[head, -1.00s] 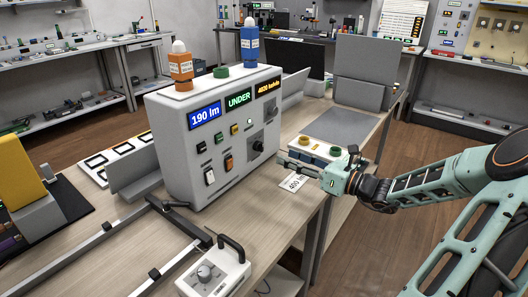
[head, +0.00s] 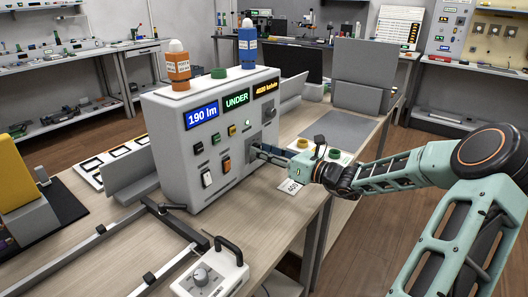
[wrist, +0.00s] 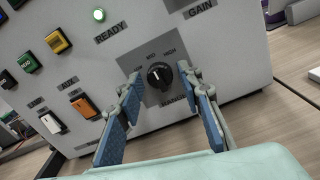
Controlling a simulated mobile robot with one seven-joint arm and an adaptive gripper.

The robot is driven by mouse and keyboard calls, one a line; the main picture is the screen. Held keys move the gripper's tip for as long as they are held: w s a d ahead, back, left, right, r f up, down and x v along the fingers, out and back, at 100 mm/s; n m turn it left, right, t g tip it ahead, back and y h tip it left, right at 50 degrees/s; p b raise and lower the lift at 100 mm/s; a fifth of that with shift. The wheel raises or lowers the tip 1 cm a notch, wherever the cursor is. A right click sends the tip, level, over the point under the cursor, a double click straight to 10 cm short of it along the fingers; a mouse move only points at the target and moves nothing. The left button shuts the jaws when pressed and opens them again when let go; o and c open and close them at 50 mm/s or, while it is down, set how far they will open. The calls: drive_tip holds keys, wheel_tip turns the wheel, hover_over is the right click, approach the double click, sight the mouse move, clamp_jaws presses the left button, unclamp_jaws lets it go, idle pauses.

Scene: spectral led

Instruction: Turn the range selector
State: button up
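The selector knob (wrist: 159,76) is black and round, with a white mark pointing roughly up, near MID. It sits on a dark square plate marked MID and HIGH, with a left label partly covered, on the front of the grey instrument box (head: 170,140). In the head view the knob is mostly hidden by my gripper (head: 262,151). In the wrist view my gripper (wrist: 158,92) is open, its blue-padded fingers on either side of the knob and apart from it. The lettering under the knob is partly covered by the right finger.
The box shows a 190 lm display (head: 202,115) and an UNDER display (head: 236,99). A green READY light (wrist: 99,15), a yellow button (wrist: 58,41) and an orange AUX rocker (wrist: 83,106) lie left of the knob. A GAIN plate (wrist: 187,3) sits above. A white card (head: 290,186) lies on the bench.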

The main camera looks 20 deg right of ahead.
clamp_jaws()
drive_tip(key=shift+n, duration=0.3)
drive_tip(key=n+b, duration=0.2)
drive_tip(key=n, duration=0.7)
drive_tip(key=shift+f+b, duration=0.1)
drive_tip(key=shift+b, duration=0.2)
drive_tip(key=shift+n, duration=0.3)
drive_tip(key=shift+o, duration=1.7)
unclamp_jaws()
